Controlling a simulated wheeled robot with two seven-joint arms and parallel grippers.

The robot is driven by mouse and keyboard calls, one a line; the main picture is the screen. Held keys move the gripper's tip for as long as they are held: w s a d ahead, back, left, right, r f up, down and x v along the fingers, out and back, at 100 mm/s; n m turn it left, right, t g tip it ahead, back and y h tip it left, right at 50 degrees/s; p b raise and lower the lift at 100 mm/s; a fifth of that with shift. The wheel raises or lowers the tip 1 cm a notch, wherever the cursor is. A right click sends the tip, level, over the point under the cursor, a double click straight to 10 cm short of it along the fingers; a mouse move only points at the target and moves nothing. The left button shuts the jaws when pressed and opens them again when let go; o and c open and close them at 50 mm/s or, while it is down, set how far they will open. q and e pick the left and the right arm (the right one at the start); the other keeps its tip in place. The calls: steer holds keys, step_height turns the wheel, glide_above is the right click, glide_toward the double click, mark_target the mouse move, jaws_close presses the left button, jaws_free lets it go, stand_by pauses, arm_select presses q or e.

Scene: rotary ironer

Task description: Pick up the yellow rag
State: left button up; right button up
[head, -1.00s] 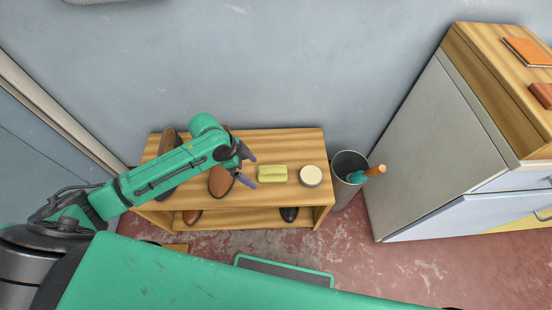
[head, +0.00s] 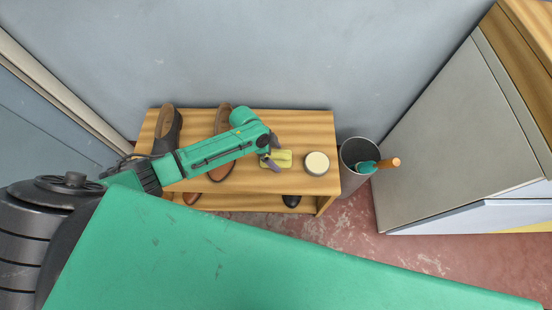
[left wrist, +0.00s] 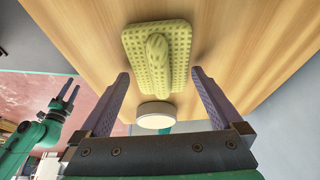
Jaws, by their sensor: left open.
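The yellow rag (head: 284,158) lies on the wooden bench top, partly covered by my left gripper in the head view. In the left wrist view the rag (left wrist: 138,45) is a textured flat cloth with a raised fold along its middle. My left gripper (head: 273,154) is open over the left part of the rag in the head view. In the left wrist view the left gripper's (left wrist: 159,72) fingers stand apart to either side of the rag's near end, with nothing held. My right gripper (left wrist: 69,92) shows small at the left of the left wrist view, its fingers apart and empty.
A round tin (head: 316,163) stands just right of the rag on the bench (head: 300,123). Brown shoes (head: 168,130) stand on its left part, and more shoes lie on the shelf below.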

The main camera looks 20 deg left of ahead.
mark_target(276, 155)
arm_select(q)
steer(key=shift+d+f, duration=0.1)
steer(key=shift+f, duration=0.2)
steer(key=shift+r, duration=0.1)
steer(key=c, duration=1.1)
step_height(276, 155, up, 20)
steer(key=p, duration=0.4)
steer(key=shift+p, duration=0.3)
